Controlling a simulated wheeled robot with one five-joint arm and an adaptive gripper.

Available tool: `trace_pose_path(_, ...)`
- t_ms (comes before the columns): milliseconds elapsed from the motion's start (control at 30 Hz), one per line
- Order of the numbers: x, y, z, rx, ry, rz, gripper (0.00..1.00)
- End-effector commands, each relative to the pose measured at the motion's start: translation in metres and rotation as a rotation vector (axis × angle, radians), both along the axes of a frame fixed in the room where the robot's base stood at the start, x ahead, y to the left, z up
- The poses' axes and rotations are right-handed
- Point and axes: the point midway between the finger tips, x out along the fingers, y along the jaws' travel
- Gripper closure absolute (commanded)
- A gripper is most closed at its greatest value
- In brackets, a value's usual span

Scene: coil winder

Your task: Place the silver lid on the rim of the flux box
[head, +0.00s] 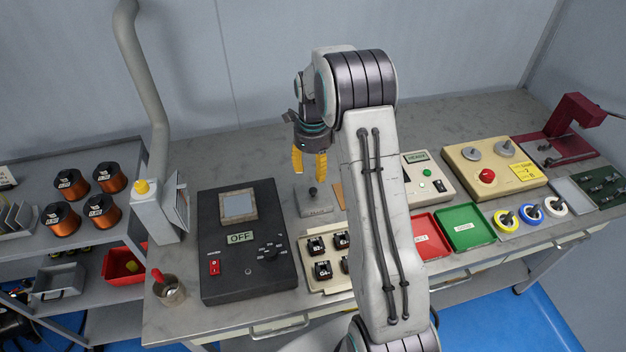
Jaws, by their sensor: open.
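A small grey box (319,212) with a label on its front stands on the bench right of the black control unit; the label is too small to read surely, but it appears to be the flux box. A dark knob (312,190) stands up at its top, and a silver lid (304,197) seems to lie there under the knob. I cannot tell whether the lid sits flat on the rim. My gripper (309,174) has yellow fingers, points down and is open just above the knob, with nothing between the fingers. My arm hides the bench to the right of the box.
The black control unit (222,270) with an OFF label is at left. A cream tray (312,287) of small black parts is in front. Red (428,240) and green (465,228) trays and a cream panel (490,165) are at right. The bench behind the box is clear.

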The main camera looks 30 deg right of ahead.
Motion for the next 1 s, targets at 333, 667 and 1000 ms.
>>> trace_pose_path(333,-0.003,0.003,0.034,-0.002,-0.008,0.043,0.57)
trace_pose_path(667,-0.059,0.039,0.112,-0.051,-0.091,0.656,0.57)
trace_pose_path(1000,-0.163,0.079,0.168,-0.194,-0.165,1.538,0.57)
